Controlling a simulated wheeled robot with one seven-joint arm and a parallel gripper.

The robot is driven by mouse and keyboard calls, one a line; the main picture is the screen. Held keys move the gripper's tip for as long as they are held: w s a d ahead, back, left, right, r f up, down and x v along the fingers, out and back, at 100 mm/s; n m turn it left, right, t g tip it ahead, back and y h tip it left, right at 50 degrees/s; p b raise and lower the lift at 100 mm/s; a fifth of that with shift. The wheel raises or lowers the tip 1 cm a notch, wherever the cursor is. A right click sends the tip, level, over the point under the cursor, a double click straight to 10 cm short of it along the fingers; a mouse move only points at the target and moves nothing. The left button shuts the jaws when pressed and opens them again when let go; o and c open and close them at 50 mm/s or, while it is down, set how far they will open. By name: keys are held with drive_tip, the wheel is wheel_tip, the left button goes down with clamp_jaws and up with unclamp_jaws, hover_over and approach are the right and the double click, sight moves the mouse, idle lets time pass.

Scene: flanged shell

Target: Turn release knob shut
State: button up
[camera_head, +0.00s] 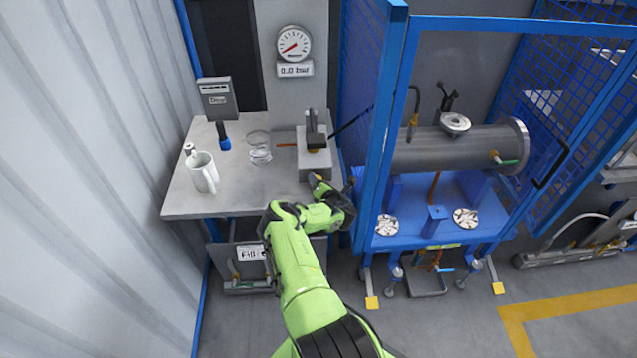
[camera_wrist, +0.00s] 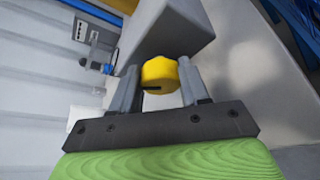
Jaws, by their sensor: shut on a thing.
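The release knob (camera_wrist: 160,74) is yellow and round, with a dark mark low on its face. It sticks out from the front of a grey block in the wrist view. My gripper (camera_wrist: 160,88) has one finger on each side of the knob and is shut on it. In the head view my gripper (camera_head: 322,186) is at the front of the grey pump block (camera_head: 314,160), at the table's right front edge. The knob is small and partly covered there, and its exact turn cannot be told.
A gauge (camera_head: 293,43) above a "0.0 bar" display (camera_head: 295,69) is on the wall. A blue mesh cage (camera_head: 372,120) stands close right of my gripper.

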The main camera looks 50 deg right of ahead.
drive_tip(key=o, duration=1.1)
drive_tip(key=shift+c, duration=0.2)
drive_tip(key=shift+s, duration=0.1)
